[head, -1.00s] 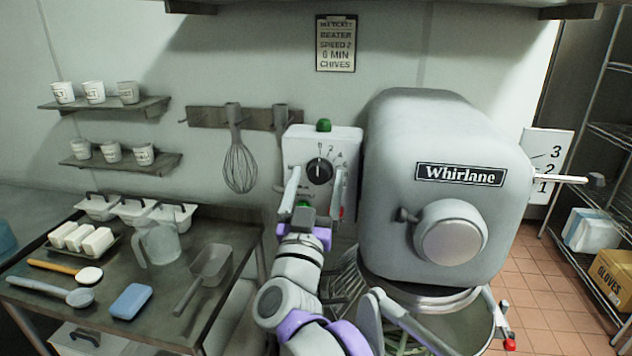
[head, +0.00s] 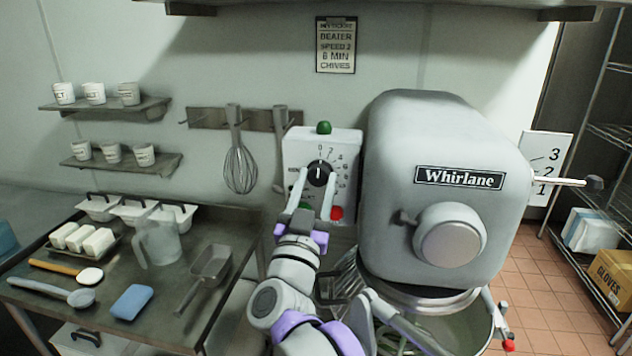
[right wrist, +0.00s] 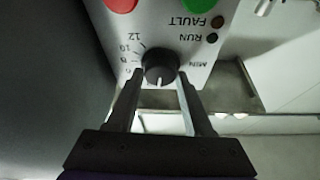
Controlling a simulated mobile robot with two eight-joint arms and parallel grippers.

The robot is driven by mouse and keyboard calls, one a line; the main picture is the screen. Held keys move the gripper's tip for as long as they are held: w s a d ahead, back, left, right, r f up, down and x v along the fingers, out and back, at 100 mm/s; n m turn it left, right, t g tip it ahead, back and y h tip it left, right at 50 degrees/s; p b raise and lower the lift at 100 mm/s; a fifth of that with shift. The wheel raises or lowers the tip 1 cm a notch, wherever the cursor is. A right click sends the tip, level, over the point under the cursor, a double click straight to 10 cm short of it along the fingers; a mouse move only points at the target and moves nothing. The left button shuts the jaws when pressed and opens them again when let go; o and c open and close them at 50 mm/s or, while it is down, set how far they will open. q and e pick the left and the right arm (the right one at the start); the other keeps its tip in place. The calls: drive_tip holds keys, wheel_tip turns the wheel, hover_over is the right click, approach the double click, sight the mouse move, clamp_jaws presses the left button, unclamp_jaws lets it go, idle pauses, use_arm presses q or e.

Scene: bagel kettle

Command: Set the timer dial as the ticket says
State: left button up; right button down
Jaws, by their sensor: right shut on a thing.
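The ticket (head: 336,48) hangs on the wall and reads beater, speed 2, 6 min, chives. The timer dial (head: 320,173) is a black knob on the white control box (head: 347,150) beside the mixer. Its white mark points up, near 0. My right gripper (head: 317,182) reaches up from below, with its fingers on either side of the knob, shut on it. The right wrist view shows the dial (right wrist: 160,66) upside down between the fingertips (right wrist: 160,76), with numbers up to 12 and the word MIN. My left gripper is not in view.
The grey Whirlane mixer (head: 445,190) stands close to the right of the box. A whisk (head: 240,168) hangs to the left. A steel table (head: 165,325) holds several tools.

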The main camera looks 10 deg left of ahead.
drive_tip(key=m+h+p, duration=0.1)
drive_tip(key=m, duration=0.1)
drive_tip(key=m+h, duration=0.1)
drive_tip(key=m, duration=0.1)
drive_tip(key=shift+a+r+m+h+p, duration=0.1)
drive_tip(key=shift+a+m+h+p, duration=0.05)
drive_tip(key=shift+m+h+p, duration=0.2)
drive_tip(key=m+g+h+p, duration=0.1)
drive_tip(key=m, duration=0.1)
drive_tip(key=m+h, duration=0.1)
drive_tip(key=m, duration=0.2)
drive_tip(key=shift+g+p, duration=0.4)
drive_tip(key=m+g+h+p, duration=0.1)
drive_tip(key=m, duration=0.3)
drive_tip(key=shift+r, duration=0.1)
drive_tip(key=shift+a+m+g+h+p, duration=0.1)
drive_tip(key=shift+m+g+h+p, duration=0.15)
drive_tip(key=shift+m+g+p, duration=0.9)
drive_tip(key=shift+m+t+b, duration=0.4)
drive_tip(key=shift+m+t, duration=0.05)
drive_tip(key=shift+m, duration=0.25)
drive_tip(key=shift+c, duration=1.5)
unclamp_jaws()
